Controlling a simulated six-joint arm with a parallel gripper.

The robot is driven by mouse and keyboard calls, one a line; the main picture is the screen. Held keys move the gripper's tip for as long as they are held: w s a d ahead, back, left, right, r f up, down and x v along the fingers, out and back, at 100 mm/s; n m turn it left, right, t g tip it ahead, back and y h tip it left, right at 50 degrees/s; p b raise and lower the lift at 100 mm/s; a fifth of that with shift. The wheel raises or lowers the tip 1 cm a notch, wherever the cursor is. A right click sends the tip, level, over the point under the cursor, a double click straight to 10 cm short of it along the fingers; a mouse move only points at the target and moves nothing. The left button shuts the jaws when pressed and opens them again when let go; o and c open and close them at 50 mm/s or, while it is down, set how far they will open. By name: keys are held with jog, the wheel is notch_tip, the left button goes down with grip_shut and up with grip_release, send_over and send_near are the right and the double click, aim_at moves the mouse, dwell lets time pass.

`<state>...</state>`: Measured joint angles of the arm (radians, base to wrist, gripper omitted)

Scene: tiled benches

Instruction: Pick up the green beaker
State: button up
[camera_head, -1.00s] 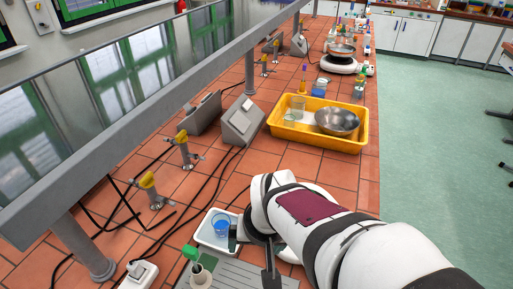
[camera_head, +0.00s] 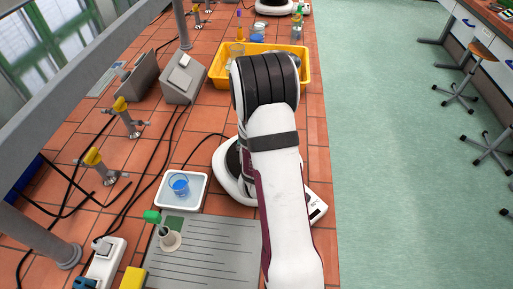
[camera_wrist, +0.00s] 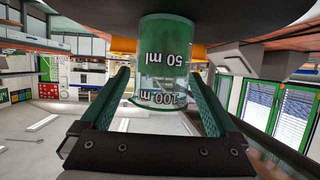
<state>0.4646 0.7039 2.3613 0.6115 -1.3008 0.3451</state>
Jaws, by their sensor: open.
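The green beaker (camera_wrist: 166,60) shows in the wrist view, upside down in the picture. It is clear glass with "50 ml" and "100 m" marks and green contents at its base. Its base meets a dark round surface (camera_wrist: 225,12) at the top of the picture. My gripper (camera_wrist: 158,86) is open, with one finger on each side of the beaker. Gaps show between fingers and glass, and its rim lies between them. In the head view my arm hides both gripper and beaker.
A white device with a black top (camera_head: 228,178) is partly behind my arm. A yellow tray (camera_head: 218,70) lies beyond. Gas taps (camera_head: 127,117) line the left.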

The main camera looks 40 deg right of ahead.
jog(key=shift+w+d+f, duration=0.1)
jog(key=shift+w+d, duration=0.1)
jog(key=shift+w, duration=0.05)
grip_shut()
dwell(0.3)
